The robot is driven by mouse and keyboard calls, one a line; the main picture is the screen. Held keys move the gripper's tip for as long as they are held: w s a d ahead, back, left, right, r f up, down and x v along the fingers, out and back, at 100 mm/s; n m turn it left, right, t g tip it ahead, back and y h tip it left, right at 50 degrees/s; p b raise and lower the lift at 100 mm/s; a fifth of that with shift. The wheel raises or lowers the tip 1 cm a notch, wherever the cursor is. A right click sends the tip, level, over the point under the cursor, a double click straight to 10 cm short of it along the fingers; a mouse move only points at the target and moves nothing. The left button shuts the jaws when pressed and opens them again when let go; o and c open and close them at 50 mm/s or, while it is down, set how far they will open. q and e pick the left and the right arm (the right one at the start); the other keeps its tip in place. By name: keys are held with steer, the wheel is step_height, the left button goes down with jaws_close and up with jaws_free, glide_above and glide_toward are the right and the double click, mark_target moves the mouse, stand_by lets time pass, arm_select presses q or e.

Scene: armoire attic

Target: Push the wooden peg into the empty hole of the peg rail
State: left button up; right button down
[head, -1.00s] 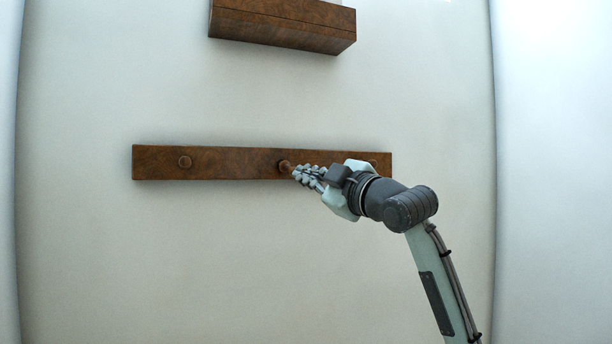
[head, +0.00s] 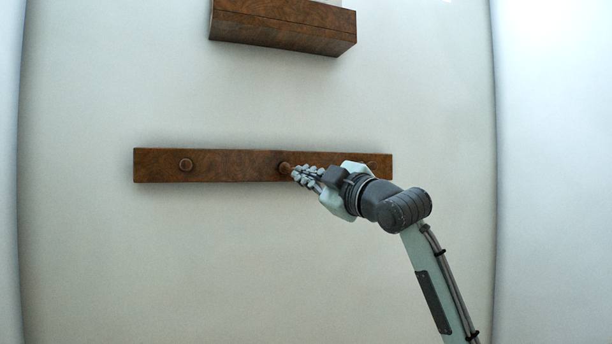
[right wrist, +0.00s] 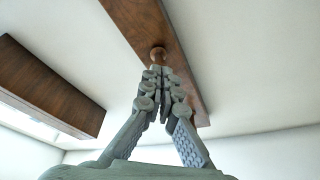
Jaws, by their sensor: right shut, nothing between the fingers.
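The dark wooden peg rail (head: 235,165) runs level across the pale wall. The wooden peg (head: 284,168) is at its middle, with its round head facing out; how deep it sits in the hole is hard to tell. My right gripper (head: 296,173) is shut and empty, its fingertips at the peg's head. In the right wrist view, the closed fingertips (right wrist: 160,70) meet or nearly meet the peg head (right wrist: 158,53), which stands against the rail (right wrist: 150,22). The hole itself is hidden. My left gripper is out of view.
Another peg (head: 185,165) sits at the rail's left part. Something round (head: 373,163) at the right end is partly covered by my gripper. A wooden box-like shelf (head: 280,25) hangs above. The wall below the rail is bare.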

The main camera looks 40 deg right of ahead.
steer(key=shift+w+f, duration=0.1)
steer(key=shift+f, duration=0.15)
steer(key=s+f, duration=0.2)
steer(key=s, duration=1.2)
steer(key=shift+a, duration=0.2)
